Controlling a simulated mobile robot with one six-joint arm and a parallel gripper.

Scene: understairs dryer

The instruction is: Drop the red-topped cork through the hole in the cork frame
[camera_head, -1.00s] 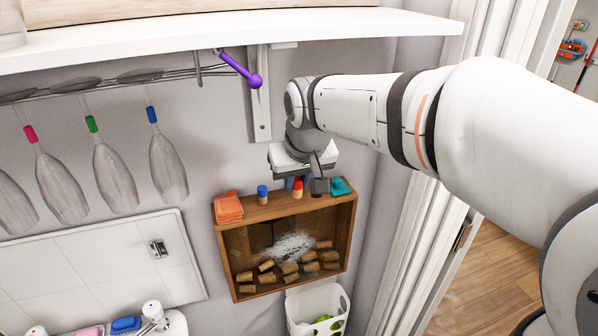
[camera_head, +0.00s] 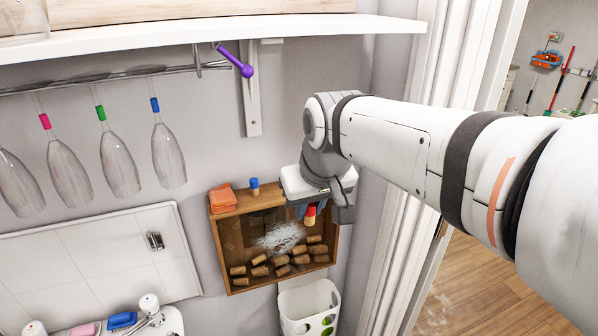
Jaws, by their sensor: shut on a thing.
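The red-topped cork (camera_head: 310,213) is between the fingers of my gripper (camera_head: 318,208), red end up and slightly tilted. My gripper is shut on it and holds it at the right part of the cork frame, overlapping its top edge in view. The cork frame (camera_head: 214,232) is a shallow wooden box with a clear front and several plain corks piled low inside. I cannot make out the hole in its top; my gripper covers the right part of that top.
A blue-topped cork (camera_head: 254,186) stands on the frame's top, beside a stack of orange squares (camera_head: 222,199). A white basket (camera_head: 309,306) is below. A white door frame is right.

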